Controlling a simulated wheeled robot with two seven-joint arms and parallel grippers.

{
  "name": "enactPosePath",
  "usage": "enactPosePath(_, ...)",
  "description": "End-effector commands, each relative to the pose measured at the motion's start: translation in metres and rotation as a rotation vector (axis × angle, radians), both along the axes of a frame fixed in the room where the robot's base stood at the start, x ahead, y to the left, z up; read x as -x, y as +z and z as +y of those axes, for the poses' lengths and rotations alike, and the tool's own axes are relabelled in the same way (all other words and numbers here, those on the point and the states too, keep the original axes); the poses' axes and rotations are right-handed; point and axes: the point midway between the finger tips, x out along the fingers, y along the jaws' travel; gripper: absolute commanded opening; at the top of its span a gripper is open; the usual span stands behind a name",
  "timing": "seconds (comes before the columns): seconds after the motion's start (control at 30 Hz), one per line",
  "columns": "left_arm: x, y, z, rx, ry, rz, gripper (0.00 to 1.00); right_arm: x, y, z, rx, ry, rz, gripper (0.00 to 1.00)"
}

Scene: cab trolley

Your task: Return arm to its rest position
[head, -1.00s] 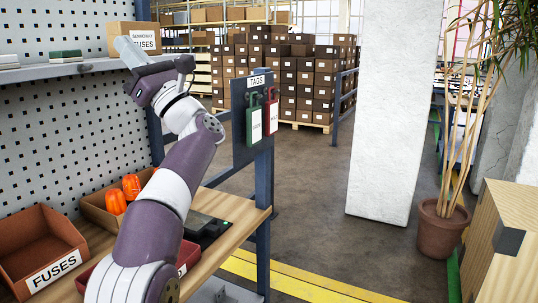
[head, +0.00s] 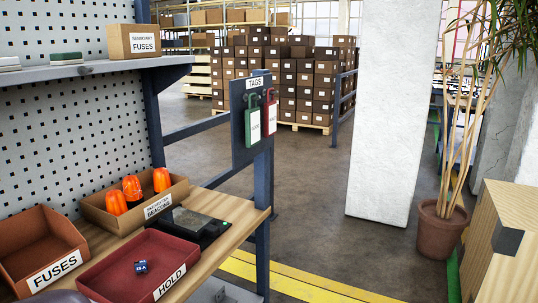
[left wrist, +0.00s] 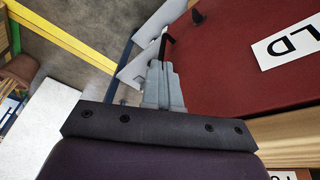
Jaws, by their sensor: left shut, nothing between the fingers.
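My left gripper (left wrist: 163,72) shows in the left wrist view with its grey fingers shut and nothing between them. It is beside the dark red HOLD tray (left wrist: 225,75), whose white label shows partly at the right. In the head view the gripper is out of frame; only a bit of my purple arm shows at the bottom left. The HOLD tray (head: 115,262) lies on the wooden bench with a small blue item (head: 141,267) in it. My right gripper is in neither view.
A brown FUSES bin (head: 40,225) and a beacon bin (head: 92,212) with orange beacons stand on the bench (head: 232,232). A dark flat device (head: 190,224) lies beside them. Above are a grey shelf (head: 110,67) and a TAGS board (head: 240,150) with green and red tags.

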Motion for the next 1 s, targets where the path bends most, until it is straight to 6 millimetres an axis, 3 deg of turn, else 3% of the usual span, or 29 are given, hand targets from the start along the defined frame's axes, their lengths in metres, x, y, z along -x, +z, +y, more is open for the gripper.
enactPosePath(0.13, 0.079, -0.024, 0.008, -0.058, -0.151, 0.214, 0.0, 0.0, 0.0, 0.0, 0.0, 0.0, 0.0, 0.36)
enactPosePath(0.17, 0.073, 0.01, 0.008, -0.057, -0.147, 0.201, 0.0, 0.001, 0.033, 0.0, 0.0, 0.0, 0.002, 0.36)
enactPosePath(0.2, 0.072, 0.03, 0.008, -0.056, -0.145, 0.198, 0.0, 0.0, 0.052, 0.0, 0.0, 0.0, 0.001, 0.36)
enactPosePath(0.4, 0.071, 0.101, 0.007, -0.055, -0.141, 0.197, 0.0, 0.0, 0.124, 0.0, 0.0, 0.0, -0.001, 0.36)
enactPosePath(0.5, 0.071, 0.126, 0.007, -0.053, -0.14, 0.196, 0.0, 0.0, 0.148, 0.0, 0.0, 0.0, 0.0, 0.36)
enactPosePath(0.6, 0.071, 0.135, 0.007, -0.053, -0.14, 0.196, 0.0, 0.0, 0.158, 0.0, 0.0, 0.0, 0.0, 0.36)
enactPosePath(1.0, 0.07, 0.131, 0.007, -0.053, -0.138, 0.194, 0.0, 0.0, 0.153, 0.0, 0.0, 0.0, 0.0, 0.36)
